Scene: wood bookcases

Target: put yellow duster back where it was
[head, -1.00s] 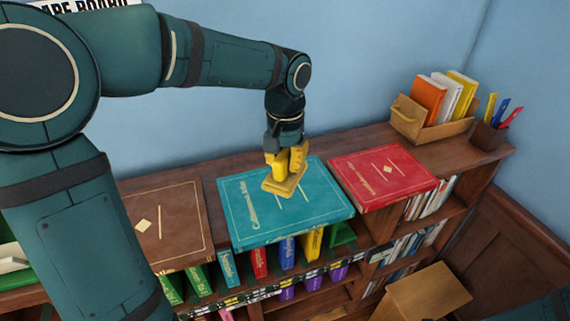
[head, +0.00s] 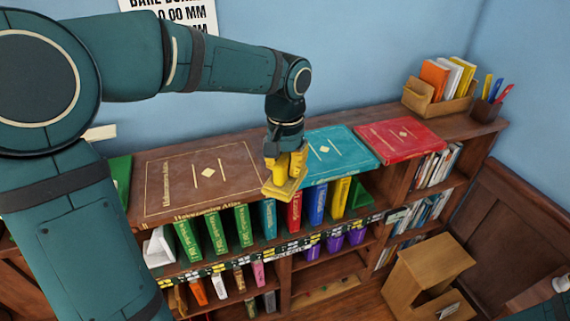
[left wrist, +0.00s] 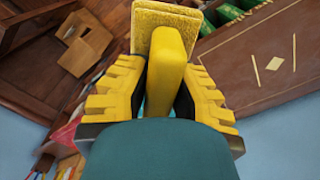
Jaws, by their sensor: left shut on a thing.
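The yellow duster (head: 279,190), a flat pad with a raised grip, is held in my left gripper (head: 286,165). The gripper's yellow fingers are shut on the duster's grip; this also shows in the left wrist view (left wrist: 168,65), with a finger on each side. In the head view the duster appears in front of the border between the big brown book (head: 185,190) and the teal book (head: 335,147). I cannot tell its exact height above them. My right gripper is not in view.
A red book (head: 400,138) lies right of the teal one on the wooden bookcase (head: 460,130). A wooden box of books (head: 432,104) and a pen cup (head: 485,110) stand at the far right. Upright books fill the shelves below. A wooden step stool (head: 430,262) stands on the floor.

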